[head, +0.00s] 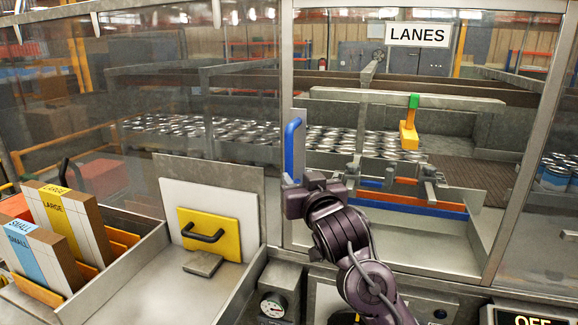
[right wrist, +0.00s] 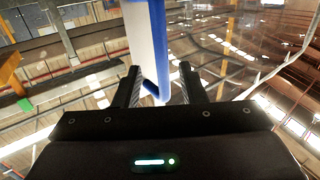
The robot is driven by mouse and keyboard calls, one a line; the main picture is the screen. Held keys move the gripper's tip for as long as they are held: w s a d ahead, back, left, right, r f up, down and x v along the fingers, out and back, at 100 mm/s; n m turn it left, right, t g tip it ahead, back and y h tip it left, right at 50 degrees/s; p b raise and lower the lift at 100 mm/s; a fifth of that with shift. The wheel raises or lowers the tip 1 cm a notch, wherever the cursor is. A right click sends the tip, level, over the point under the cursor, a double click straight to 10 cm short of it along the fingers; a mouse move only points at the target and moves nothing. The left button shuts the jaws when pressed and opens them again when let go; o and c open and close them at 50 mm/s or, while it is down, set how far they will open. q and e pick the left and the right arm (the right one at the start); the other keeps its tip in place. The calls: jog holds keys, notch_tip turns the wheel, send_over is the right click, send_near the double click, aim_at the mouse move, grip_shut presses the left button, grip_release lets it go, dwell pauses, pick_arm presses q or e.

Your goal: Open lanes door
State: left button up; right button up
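The lanes door (head: 286,90) is a clear panel in a grey metal frame, with a white LANES sign (head: 417,34) at its top. It appears closed. A blue upright handle (head: 294,146) is on its left side. My right gripper (head: 296,183) is at the lower end of the handle. In the right wrist view its two black fingers (right wrist: 158,85) are apart, with the blue and white handle (right wrist: 150,45) between them and a visible gap on the right side. Contact cannot be told. My left gripper is not in view.
Behind the panel are rows of cans (head: 340,140), an orange and blue rail (head: 410,206) and a yellow part with a green top (head: 409,130). At left are boxes (head: 65,225) and a yellow plate with a black handle (head: 208,233). A gauge (head: 272,305) is below.

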aim_at(290, 164)
jog(key=p+x, duration=0.1)
jog(key=x, duration=0.1)
jog(key=p+x, duration=0.1)
jog(key=x, duration=0.1)
jog(key=r+p+x, duration=0.1)
jog(key=x, duration=0.1)
jog(key=shift+w+a, duration=0.15)
jog(key=shift+w, duration=0.15)
jog(key=shift+w+a+f, duration=0.15)
jog(key=shift+w, duration=0.45)
jog(key=shift+c, duration=0.3)
grip_shut()
